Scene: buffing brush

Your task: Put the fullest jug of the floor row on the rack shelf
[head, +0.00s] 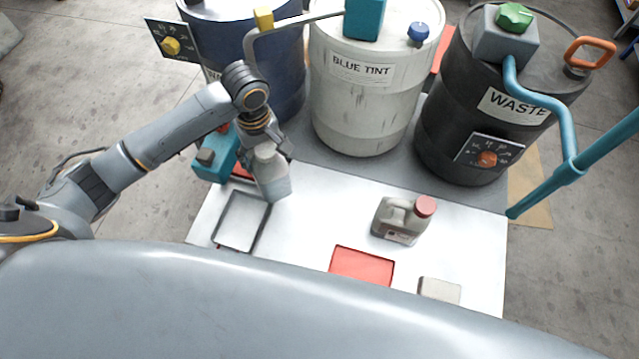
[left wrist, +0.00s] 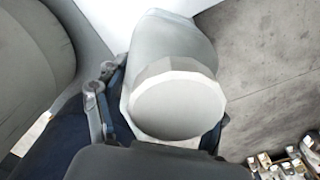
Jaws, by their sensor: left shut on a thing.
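My left gripper (head: 266,150) is shut on a pale grey jug (head: 273,184) and holds it over the left part of the white worktop. In the left wrist view the gripper's fingers (left wrist: 160,120) stand on both sides of the jug, whose round whitish cap (left wrist: 178,105) faces the camera. Its fill level cannot be read. Several small bottles or jugs (left wrist: 287,166) stand together on the floor at the lower right of the left wrist view, partly cut off. No rack shelf can be made out clearly. My right gripper is not in view.
The white worktop (head: 310,215) bears a grey jug with a red cap (head: 397,220), an empty grey tray (head: 240,222), a red square (head: 361,266) and a beige block (head: 439,290). Blue (head: 275,50), white (head: 362,115) and black (head: 445,130) drums stand behind.

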